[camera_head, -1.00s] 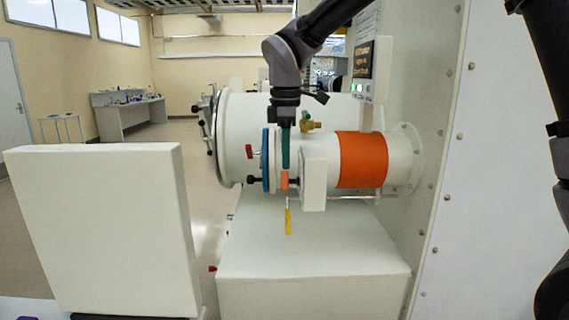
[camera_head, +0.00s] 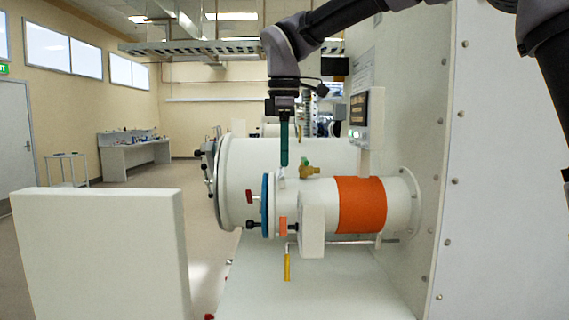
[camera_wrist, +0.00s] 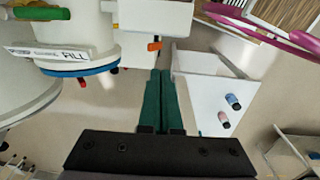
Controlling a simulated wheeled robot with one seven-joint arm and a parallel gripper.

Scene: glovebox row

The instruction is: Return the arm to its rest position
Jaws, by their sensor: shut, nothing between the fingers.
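My gripper (camera_head: 284,163) hangs from the dark arm in the head view, its green fingers pointing down. The fingers are together and empty. In that view their tips lie in front of the large white cylinder (camera_head: 240,178), just above the smaller antechamber tube (camera_head: 402,205) with the orange band (camera_head: 361,205). The tube's blue ring (camera_wrist: 82,70) is to the left there. I cannot tell the exact gap between fingers and tube.
A yellow-handled lever (camera_head: 287,266) hangs below the tube. A small display box (camera_head: 366,118) stands above it. A white panel (camera_head: 100,255) rises at the left. In the wrist view, a white surface (camera_wrist: 205,85) holds a blue vial (camera_wrist: 233,102) and a pink vial (camera_wrist: 223,120).

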